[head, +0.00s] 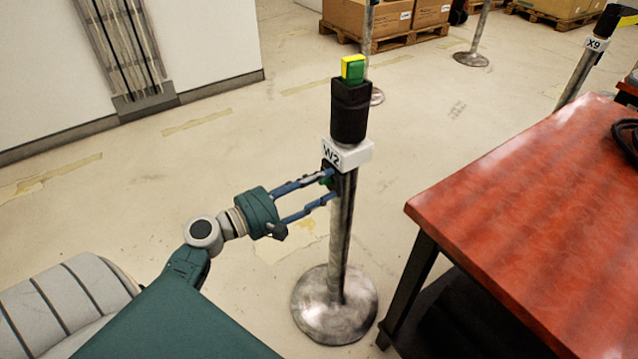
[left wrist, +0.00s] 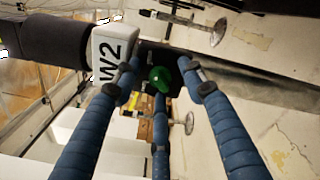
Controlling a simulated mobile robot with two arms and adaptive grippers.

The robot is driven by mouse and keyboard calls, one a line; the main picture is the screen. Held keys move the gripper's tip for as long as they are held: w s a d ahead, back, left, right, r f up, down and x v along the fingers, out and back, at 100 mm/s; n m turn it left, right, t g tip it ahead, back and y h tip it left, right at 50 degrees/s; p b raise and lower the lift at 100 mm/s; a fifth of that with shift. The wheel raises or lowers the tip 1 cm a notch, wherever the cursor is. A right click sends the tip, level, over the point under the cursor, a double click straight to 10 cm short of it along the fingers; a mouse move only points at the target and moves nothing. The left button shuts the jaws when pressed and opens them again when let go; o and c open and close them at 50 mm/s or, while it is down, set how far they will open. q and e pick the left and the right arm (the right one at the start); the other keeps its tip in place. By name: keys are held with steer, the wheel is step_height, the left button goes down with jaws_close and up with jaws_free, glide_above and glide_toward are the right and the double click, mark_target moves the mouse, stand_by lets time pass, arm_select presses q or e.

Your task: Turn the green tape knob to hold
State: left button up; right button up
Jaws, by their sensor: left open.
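The green tape knob (left wrist: 159,78) sits on a dark plate on the post, just below the white W2 label box (left wrist: 112,55). In the head view only a sliver of the green knob (head: 325,180) shows, behind the fingers. My left gripper (head: 331,184) reaches in from the left to the post (head: 341,235). Its blue fingers are open and spread around the knob in the left wrist view (left wrist: 163,76), with no clear grip on it. I cannot read any hold marking. My right gripper is not in view.
The post carries a black head with a yellow-green block (head: 353,69) on top and stands on a round metal base (head: 334,305). A red-topped table (head: 530,200) stands close on the right. Open floor (head: 200,160) lies to the left. Other posts and pallets are behind.

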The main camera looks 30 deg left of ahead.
arm_select(q)
steer(key=v, duration=1.2)
steer(key=shift+d, duration=0.1)
